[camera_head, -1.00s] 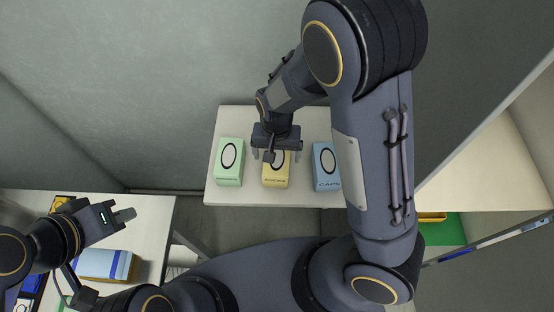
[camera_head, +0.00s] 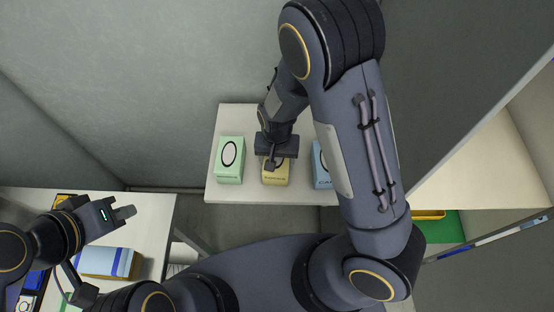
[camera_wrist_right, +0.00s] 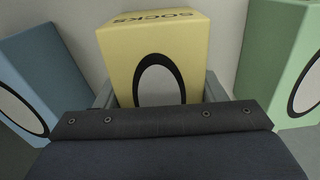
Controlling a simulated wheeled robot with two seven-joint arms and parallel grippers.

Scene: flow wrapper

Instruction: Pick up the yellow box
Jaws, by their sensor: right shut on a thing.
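The yellow box (camera_head: 276,179) stands on the white table between a green and a blue box. It has a white oval with a black outline, and the right wrist view shows the word SOCKS on the yellow box (camera_wrist_right: 150,40). My right gripper (camera_head: 276,163) is over it, shut on it, with a finger on either side; the gripper hides part of the box. The fingers of the right gripper (camera_wrist_right: 160,92) also show beside the box in the wrist view. My left gripper (camera_head: 124,212) is at the far left, away from the box; its finger gap is not clear.
The green box (camera_head: 229,160) stands left of the yellow one, and the blue box (camera_head: 321,170) stands right, partly behind my right arm. The white table (camera_head: 216,193) is against the wall. A second table (camera_head: 152,205) at left holds a blue-and-white package (camera_head: 104,262).

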